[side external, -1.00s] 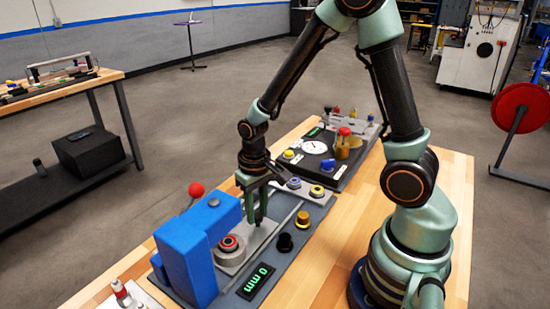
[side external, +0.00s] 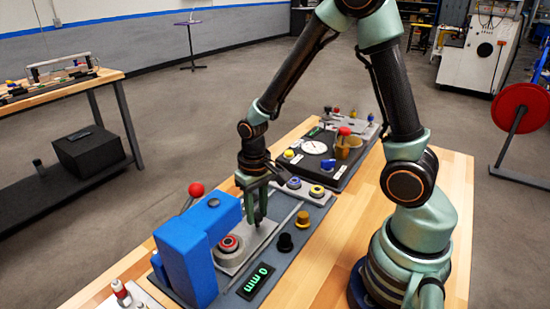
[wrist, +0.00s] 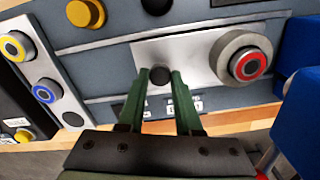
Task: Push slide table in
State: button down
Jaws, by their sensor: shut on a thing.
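The slide table (side external: 231,263) is a light grey plate on the dark panel, carrying a round grey piece with a red ring. It also shows in the wrist view (wrist: 195,60), with the red-ringed piece (wrist: 248,63) at its right. A small black knob (wrist: 159,75) stands near the plate's left end there. My gripper (side external: 257,222) points down at the plate. In the wrist view its green fingers (wrist: 159,84) are shut on the knob, one on each side.
A blue block frame (side external: 192,250) stands close beside the plate, with a red ball lever (side external: 196,189) behind it. A green display (side external: 258,281) reads 0 mm. Black (side external: 285,242) and yellow (side external: 302,219) knobs stand on the panel nearby.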

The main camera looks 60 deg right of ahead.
jog(key=shift+a, duration=1.35)
jog(key=c, duration=0.6)
grip_release()
jog(key=shift+d, duration=0.1)
notch_tip(320, 180, up, 12)
jog(key=shift+r, duration=0.1)
notch_tip(320, 180, up, 8)
jog(key=n+t, duration=0.3)
jog(key=t, duration=0.3)
send_over(252, 232)
jog(key=s+d, duration=0.2)
jog(key=s, duration=0.3)
jog(key=shift+w+a, duration=0.1)
jog(key=shift+w, duration=0.15)
